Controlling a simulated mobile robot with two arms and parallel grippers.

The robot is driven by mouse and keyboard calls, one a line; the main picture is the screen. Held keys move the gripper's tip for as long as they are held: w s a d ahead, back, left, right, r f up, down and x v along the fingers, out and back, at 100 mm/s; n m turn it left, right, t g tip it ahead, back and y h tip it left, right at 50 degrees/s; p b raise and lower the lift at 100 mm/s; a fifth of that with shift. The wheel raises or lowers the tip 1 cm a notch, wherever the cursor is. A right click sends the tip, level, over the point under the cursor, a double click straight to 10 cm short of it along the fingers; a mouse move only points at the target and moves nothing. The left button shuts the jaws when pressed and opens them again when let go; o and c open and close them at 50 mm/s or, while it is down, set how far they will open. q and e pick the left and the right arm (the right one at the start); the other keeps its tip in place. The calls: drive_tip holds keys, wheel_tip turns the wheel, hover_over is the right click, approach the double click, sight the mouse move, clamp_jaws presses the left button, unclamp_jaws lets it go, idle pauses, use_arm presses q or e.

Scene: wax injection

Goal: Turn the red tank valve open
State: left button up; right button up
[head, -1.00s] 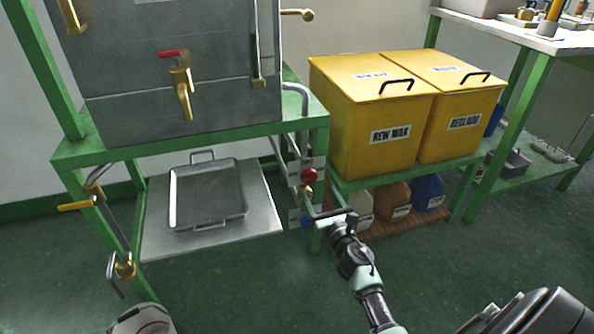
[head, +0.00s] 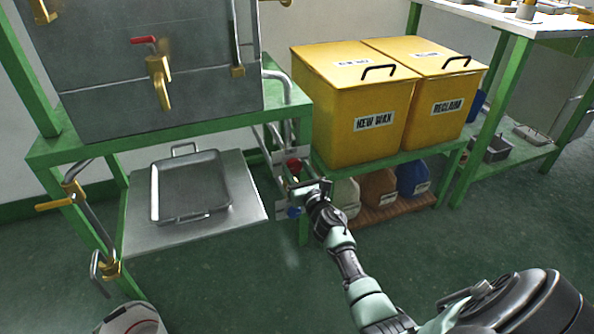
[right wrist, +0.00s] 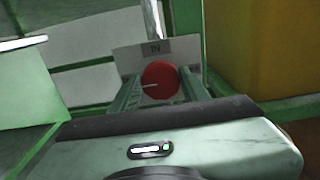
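A round red knob (head: 293,165) sits on a plate at the right side of the tank stand, above a blue knob (head: 294,212). In the right wrist view the red knob (right wrist: 160,79) shows a white line, and its plate (right wrist: 126,60) reads "IN". My right gripper (head: 297,183) is at the red knob, its open fingers on either side of it. Contact cannot be told. The grey tank (head: 200,95) also has a brass tap (head: 159,85) with a red lever (head: 143,40). My left gripper is not in view.
A metal tray (head: 190,185) lies on the stand's lower shelf (head: 250,205). Yellow bins, NEW WAX (head: 345,130) and RECLAIM (head: 440,115), stand close right of the knob. The green floor (head: 250,285) in front is mostly clear.

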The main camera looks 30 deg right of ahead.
drive_tip(key=c, duration=0.3)
